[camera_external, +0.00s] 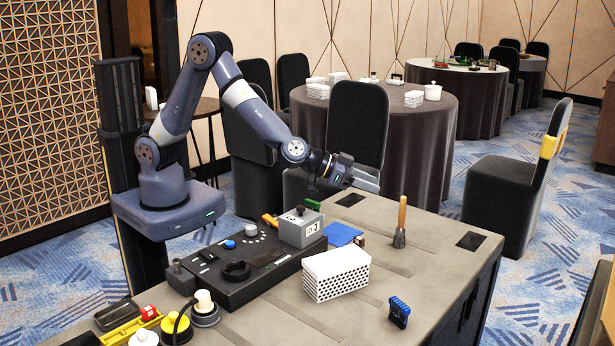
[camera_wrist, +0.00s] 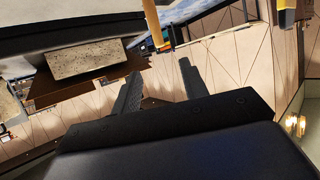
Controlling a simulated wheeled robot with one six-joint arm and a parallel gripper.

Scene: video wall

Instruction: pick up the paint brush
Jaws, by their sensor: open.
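The likely paint brush (camera_external: 402,214) stands upright on the grey table, with a long wooden handle and a wider grey lower end. Its bristles cannot be made out clearly. My gripper (camera_external: 376,182) is open and empty, held above the table to the left of the handle's top and apart from it. In the wrist view, my two dark fingers (camera_wrist: 160,68) are spread with nothing between them. A wooden handle (camera_wrist: 152,24) shows at the top of that view, beyond the fingertips; its lower part is cut off.
A white perforated box (camera_external: 337,276) and a blue flat item (camera_external: 342,234) lie left of the brush. A grey labelled box (camera_external: 300,228) sits on a black console (camera_external: 225,283). A small blue object (camera_external: 399,312) is nearer the front. The tabletop around the brush is clear.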

